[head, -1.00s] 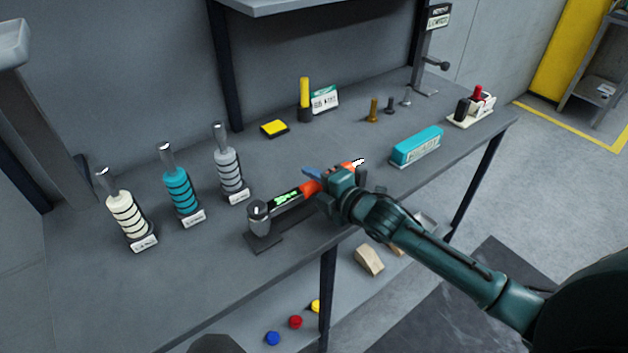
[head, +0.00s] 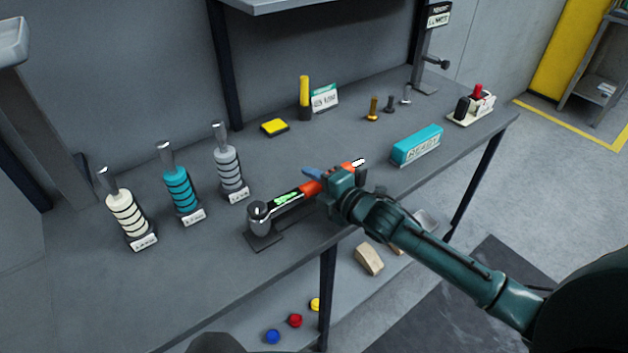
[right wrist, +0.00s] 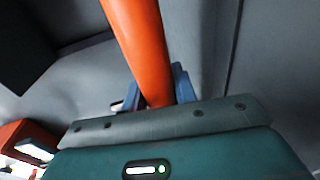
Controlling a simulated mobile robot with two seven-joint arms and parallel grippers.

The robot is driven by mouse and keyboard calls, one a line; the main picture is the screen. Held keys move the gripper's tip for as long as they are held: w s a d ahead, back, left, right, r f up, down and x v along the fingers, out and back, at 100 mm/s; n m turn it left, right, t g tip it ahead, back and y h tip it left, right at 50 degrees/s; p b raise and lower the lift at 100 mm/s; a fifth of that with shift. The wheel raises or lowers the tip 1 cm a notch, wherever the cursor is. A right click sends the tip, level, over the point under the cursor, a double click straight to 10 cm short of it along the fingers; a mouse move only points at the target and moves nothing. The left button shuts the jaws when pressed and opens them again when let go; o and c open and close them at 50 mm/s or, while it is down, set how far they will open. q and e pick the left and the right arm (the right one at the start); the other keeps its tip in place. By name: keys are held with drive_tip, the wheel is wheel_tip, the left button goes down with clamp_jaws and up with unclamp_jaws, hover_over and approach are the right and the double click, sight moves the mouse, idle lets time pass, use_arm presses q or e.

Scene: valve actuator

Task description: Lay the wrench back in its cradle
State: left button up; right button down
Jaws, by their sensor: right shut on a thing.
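The wrench (head: 310,188) has an orange handle, a lit green display and a chrome head (head: 258,212) at its left end. It lies roughly level along the front part of the bench. My right gripper (head: 326,181) is shut on the orange handle, which also shows between blue fingers in the right wrist view (right wrist: 148,50). The chrome head is at a short post on a dark base plate (head: 264,242); I cannot tell whether it touches. I cannot make out for certain which part is the cradle. My left gripper is not in view.
Three ringed posts, cream (head: 127,217), teal (head: 181,190) and grey (head: 229,170), stand left of the wrench. A teal block (head: 416,147) lies to the right. A yellow-topped cylinder (head: 304,92) and several bolts (head: 373,108) stand behind. The bench's front edge runs under my right arm.

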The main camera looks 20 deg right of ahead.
drive_tip(key=shift+f+b, duration=0.5)
drive_tip(key=shift+f, duration=0.25)
drive_tip(key=c, duration=1.1)
unclamp_jaws()
drive_tip(key=shift+o, duration=0.3)
drive_tip(key=shift+s+f, duration=0.1)
drive_tip(key=shift+f, duration=0.15)
drive_tip(key=b+v, duration=0.1)
drive_tip(key=v, duration=1.2)
drive_tip(key=shift+r, duration=0.25)
drive_tip(key=s+a+f+m+g+h, duration=0.1)
drive_tip(key=s+a+f+m, duration=0.2)
drive_tip(key=s+f+m, duration=0.4)
drive_tip(key=s+a+f+m+g+h, duration=0.2)
drive_tip(key=s+a+f+m, duration=0.2)
drive_tip(key=s+f+m, duration=0.3)
wheel_tip(320, 180, down, 2)
drive_tip(key=m, duration=0.5)
drive_tip(key=shift+f+m+g, duration=0.2)
drive_tip(key=shift+m+g, duration=0.1)
